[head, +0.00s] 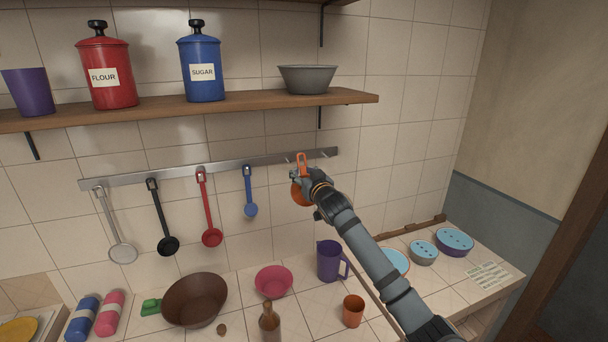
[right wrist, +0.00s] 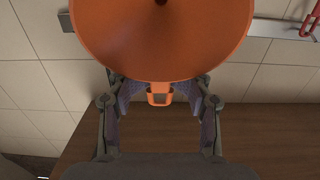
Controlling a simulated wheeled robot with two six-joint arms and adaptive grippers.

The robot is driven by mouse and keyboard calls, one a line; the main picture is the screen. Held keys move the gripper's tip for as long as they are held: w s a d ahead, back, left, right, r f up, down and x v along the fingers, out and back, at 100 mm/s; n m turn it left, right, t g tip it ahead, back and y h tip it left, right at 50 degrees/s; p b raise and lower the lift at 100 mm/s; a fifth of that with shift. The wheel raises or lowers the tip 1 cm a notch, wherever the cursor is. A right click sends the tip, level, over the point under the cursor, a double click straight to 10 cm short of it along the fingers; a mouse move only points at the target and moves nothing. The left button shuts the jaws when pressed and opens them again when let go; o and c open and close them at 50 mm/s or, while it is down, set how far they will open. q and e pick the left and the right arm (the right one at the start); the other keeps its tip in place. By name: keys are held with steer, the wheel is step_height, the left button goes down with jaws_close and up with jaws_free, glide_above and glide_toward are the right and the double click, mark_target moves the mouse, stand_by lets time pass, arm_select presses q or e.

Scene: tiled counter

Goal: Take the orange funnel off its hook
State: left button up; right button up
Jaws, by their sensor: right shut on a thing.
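The orange funnel (head: 298,194) is at the right part of the metal hook rail (head: 135,180) in the head view. Its orange handle loop (head: 302,162) sticks up in front of the rail. My right gripper (head: 303,175) is shut on the funnel's handle. In the right wrist view the funnel's wide cone (right wrist: 165,40) fills the top, and its handle (right wrist: 159,94) sits between the two fingers (right wrist: 160,92). I cannot tell whether the loop is on a hook or clear of it. My left gripper is not in view.
A grey strainer (head: 122,252), black ladle (head: 167,245), red ladle (head: 211,238) and blue ladle (head: 250,210) hang left of the funnel. The wooden shelf (head: 250,104) runs above. Below, a purple jug (head: 329,262), pink bowl (head: 273,281) and orange cup (head: 353,311) stand on the counter.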

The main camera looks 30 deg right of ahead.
steer(key=shift+s, duration=0.1)
steer(key=b+v, duration=0.3)
steer(key=v, duration=0.3)
steer(key=shift+s+f, duration=0.1)
steer(key=shift+s, duration=0.05)
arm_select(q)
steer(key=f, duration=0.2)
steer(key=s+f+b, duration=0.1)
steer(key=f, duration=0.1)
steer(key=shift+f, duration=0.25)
arm_select(e)
steer(key=shift+s+a+r, duration=0.15)
steer(key=shift+s, duration=0.35)
steer(key=shift+s+a+r, duration=0.1)
steer(key=shift+s+a, duration=0.1)
steer(key=shift+s, duration=0.3)
steer(key=shift+w, duration=0.1)
